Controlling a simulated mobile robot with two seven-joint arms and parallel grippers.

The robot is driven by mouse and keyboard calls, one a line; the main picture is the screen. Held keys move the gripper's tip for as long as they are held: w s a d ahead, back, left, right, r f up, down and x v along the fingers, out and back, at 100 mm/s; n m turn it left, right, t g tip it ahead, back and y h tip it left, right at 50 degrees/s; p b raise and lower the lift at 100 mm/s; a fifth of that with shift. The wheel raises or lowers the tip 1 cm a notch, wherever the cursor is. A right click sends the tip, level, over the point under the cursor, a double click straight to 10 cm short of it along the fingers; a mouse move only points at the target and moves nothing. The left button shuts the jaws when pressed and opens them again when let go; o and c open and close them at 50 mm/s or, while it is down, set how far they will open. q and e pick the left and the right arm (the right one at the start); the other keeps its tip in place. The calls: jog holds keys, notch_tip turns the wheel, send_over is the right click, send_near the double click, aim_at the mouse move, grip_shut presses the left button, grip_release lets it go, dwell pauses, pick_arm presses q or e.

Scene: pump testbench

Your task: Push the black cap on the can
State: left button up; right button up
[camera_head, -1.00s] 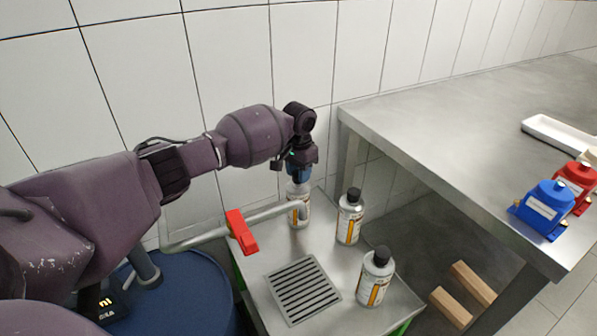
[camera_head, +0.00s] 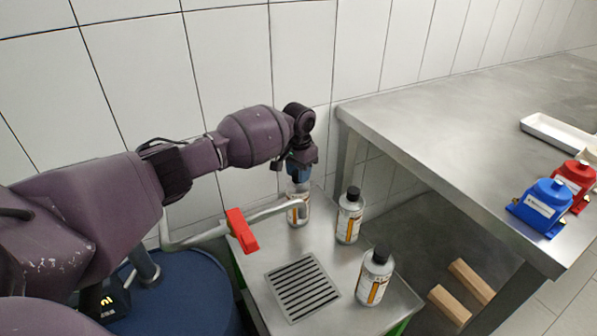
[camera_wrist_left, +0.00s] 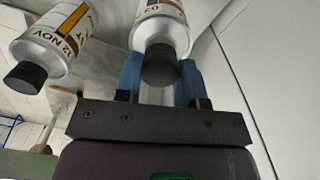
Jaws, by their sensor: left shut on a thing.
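The can (camera_head: 298,212) at the back of the steel-topped stand has a silver body and a printed label. My left gripper (camera_head: 299,178) is directly above it, pointing down, with its blue fingers at the can's top. In the left wrist view, the black cap (camera_wrist_left: 160,66) sits between the two blue fingers, in line with the silver top of the can (camera_wrist_left: 160,25). The gripper is shut on the cap. Whether the cap is fully seated cannot be told. My right gripper is not in view.
Two other black-capped cans stand on the stand, one beside (camera_head: 349,218) and one nearer (camera_head: 374,279). A pipe with a red handle (camera_head: 242,231) curves beside the back can. A drain grate (camera_head: 302,288) lies in front. A steel table (camera_head: 440,130) stands at right; a tiled wall is close behind.

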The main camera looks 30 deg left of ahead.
pick_arm(q)
jog(key=shift+f, duration=0.15)
jog(key=o, duration=1)
jog(key=shift+o, duration=0.3)
jog(key=o, duration=0.6)
jog(key=shift+c, duration=0.2)
jog(key=shift+r+p, duration=0.65)
jog(key=shift+r, duration=0.75)
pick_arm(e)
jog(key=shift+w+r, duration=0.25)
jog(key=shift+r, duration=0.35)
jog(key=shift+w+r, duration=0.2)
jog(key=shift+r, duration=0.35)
pick_arm(q)
jog(key=shift+r+p, duration=0.95)
jog(key=shift+r, duration=1.15)
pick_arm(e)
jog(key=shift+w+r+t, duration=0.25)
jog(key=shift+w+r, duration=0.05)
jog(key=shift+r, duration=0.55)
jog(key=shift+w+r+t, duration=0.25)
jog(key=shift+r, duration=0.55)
